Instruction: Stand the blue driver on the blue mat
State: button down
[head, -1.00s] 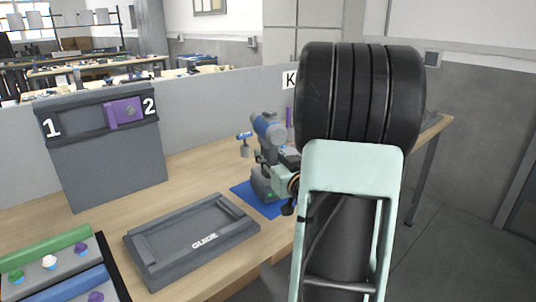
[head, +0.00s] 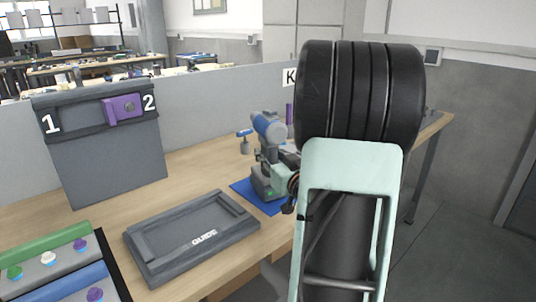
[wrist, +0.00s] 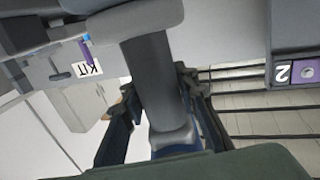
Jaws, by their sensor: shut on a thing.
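The blue driver (head: 268,127) has a blue and grey body on a grey base. It looks upright over the blue mat (head: 242,188), near the table's right part. I cannot tell whether the base touches the mat. My gripper (head: 263,160) is shut on the driver's grey handle, partly hidden by my arm. In the wrist view, the dark fingers of my gripper (wrist: 157,85) lie on either side of the handle of the driver (wrist: 150,65), and its wider grey end fills the top. The mat's right part is hidden behind my arm.
A grey GUIDE tray (head: 215,238) lies left of the mat. A grey panel (head: 112,172) with a purple block stands at left. A bin (head: 60,262) with coloured knobs sits front left. Bare table lies between panel and tray.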

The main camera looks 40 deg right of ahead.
jog(key=shift+b, duration=0.3)
jog(key=c, duration=1.4)
grip_release()
jog(key=shift+f, duration=0.1)
jog(key=shift+c, duration=0.2)
jog(key=shift+f, duration=0.25)
jog(key=shift+s+r, duration=0.1)
jog(key=shift+s, duration=0.45)
jog(key=v, duration=1.1)
jog(key=shift+r, duration=0.15)
